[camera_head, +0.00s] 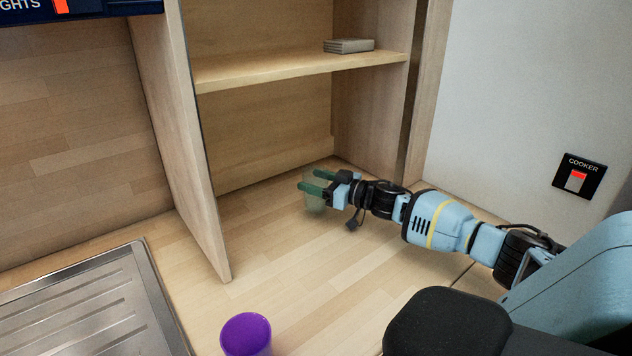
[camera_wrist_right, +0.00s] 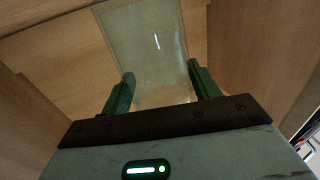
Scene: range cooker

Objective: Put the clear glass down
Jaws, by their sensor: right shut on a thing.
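The clear glass (camera_head: 314,203) is a see-through tumbler at the worktop level of the open wooden cupboard. My right gripper (camera_head: 310,183) is shut on it, with one green finger on each side. In the right wrist view the glass (camera_wrist_right: 146,45) stands between the two fingers of the right gripper (camera_wrist_right: 160,88). The glass looks roughly upright, low over the wooden worktop. I cannot tell whether its base touches the worktop. My left gripper is not in view.
A purple cup (camera_head: 246,335) stands on the worktop at the front. A metal draining board (camera_head: 85,310) lies at the left. A shelf (camera_head: 300,70) above holds a small grey stack (camera_head: 348,46). Cupboard side panels (camera_head: 185,140) flank the glass.

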